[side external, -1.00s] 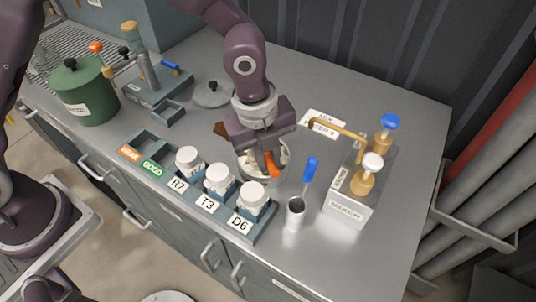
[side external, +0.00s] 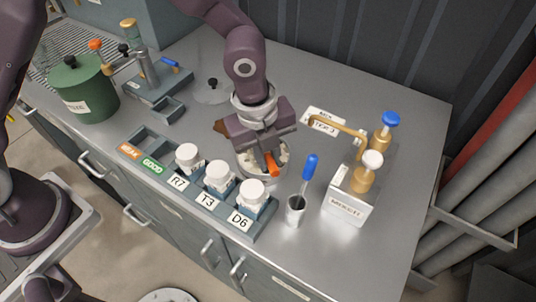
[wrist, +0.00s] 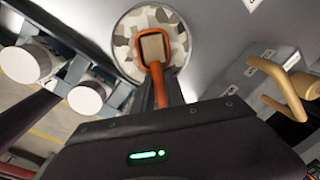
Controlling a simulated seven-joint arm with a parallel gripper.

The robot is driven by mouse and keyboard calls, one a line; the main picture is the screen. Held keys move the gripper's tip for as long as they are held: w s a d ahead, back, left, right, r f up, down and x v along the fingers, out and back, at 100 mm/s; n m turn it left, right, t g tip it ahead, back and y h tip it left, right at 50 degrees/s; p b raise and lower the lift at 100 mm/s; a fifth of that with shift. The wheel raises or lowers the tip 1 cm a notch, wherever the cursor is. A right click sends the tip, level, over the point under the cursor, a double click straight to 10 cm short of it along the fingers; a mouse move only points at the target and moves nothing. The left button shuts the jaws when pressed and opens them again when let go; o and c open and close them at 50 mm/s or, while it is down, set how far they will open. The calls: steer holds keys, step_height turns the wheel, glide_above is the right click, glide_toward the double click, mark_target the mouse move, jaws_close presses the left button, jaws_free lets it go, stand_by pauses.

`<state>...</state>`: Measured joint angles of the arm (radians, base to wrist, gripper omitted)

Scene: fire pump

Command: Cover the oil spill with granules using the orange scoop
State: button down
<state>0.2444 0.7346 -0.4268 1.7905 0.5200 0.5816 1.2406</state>
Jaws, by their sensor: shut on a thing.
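My gripper (side external: 265,150) is shut on the handle of the orange scoop (side external: 272,164). In the wrist view the scoop (wrist: 157,68) reaches away from the fingers, its orange-rimmed head over or in a round container of pale, chunky granules (wrist: 174,29). In the side view that container (side external: 283,158) is partly hidden under my gripper. I cannot tell how deep the scoop sits or how much it holds. I cannot make out an oil spill in either view.
A rack with white-lidded jars (side external: 218,175) marked R7, T3 and D6 stands left of the container. A metal cup with a blue-handled tool (side external: 309,168) and the mixer box (side external: 346,205) stand right. A green pot (side external: 84,88) is at far left. The front right counter is clear.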

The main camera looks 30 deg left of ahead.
mark_target(268, 154)
stand_by(0.5)
steer(key=shift+r, duration=3.45)
